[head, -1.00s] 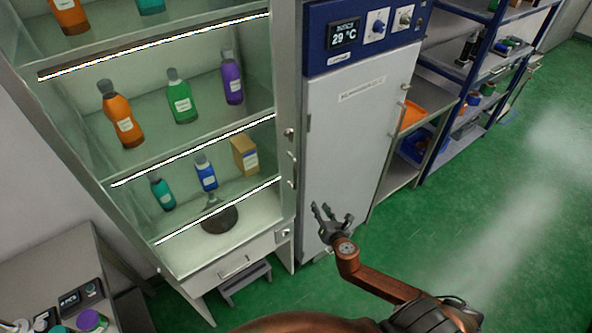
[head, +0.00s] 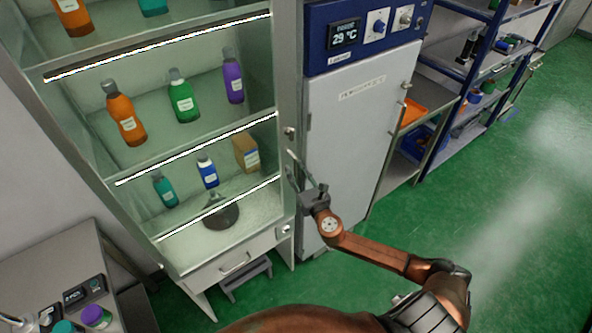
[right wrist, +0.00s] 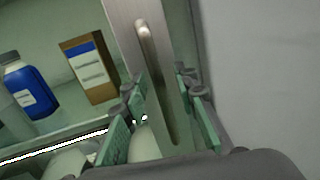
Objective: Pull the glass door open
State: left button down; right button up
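The tall cabinet has a glass door (head: 200,145) across its front, which looks closed. The door's metal frame (head: 289,70) runs up its right side. An upright metal bar handle (right wrist: 146,40) sits on that frame in the right wrist view. My right gripper (head: 306,172) is at the door's right edge in the head view, over the handle, which it partly hides. In the right wrist view my right gripper (right wrist: 157,88) is open, with green-padded fingers on either side of the handle and gaps visible. My left gripper is not in view.
Bottles such as an orange one (head: 125,118) stand on shelves behind the glass. A white incubator (head: 355,140) stands close on the right. A small step stool (head: 247,280) sits below the cabinet drawer. A bench (head: 40,275) is at the lower left. Green floor is free at right.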

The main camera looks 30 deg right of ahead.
jog(key=shift+c, duration=0.7)
grip_shut()
